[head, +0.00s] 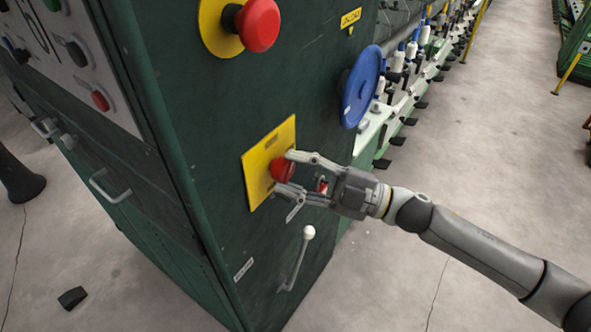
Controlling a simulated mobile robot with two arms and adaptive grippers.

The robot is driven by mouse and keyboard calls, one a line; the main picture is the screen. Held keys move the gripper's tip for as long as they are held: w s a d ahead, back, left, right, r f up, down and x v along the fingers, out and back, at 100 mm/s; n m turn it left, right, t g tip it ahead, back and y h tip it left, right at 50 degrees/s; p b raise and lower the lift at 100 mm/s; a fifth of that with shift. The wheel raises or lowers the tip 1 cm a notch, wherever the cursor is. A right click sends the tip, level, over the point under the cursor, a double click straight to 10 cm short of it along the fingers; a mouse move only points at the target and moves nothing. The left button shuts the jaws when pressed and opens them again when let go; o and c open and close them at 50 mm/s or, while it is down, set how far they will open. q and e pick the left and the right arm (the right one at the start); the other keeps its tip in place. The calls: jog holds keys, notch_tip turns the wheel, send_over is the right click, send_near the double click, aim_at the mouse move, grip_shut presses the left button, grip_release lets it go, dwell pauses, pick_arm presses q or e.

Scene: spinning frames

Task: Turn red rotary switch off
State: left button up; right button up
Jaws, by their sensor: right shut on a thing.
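The red rotary switch (283,169) sits on a yellow plate (256,168) on the side of a dark green machine cabinet. My right gripper (283,172) comes in from the right with one finger above the switch and one below it. It is shut on the switch. The fingers partly cover the switch, and I cannot make out its pointer or any position marks. My left gripper is out of the picture.
A large red mushroom button (257,25) sits above on the cabinet (185,100). A blue disc (362,87) sticks out to the right. A lever with a white knob (308,233) is below the plate. The grey floor (440,200) around my right arm is open.

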jog(key=n, duration=0.1)
jog(key=n+p, duration=0.1)
jog(key=n+g+h+p, duration=0.1)
jog(key=n, duration=0.1)
jog(key=shift+r, duration=0.3)
jog(key=shift+n+h+p, duration=0.4)
jog(key=shift+n+p, duration=0.05)
jog(key=shift+n, duration=0.45)
jog(key=shift+f, duration=0.1)
jog(key=o, duration=1)
jog(key=shift+d, duration=0.1)
jog(key=v, duration=1.2)
jog(key=shift+w, duration=0.1)
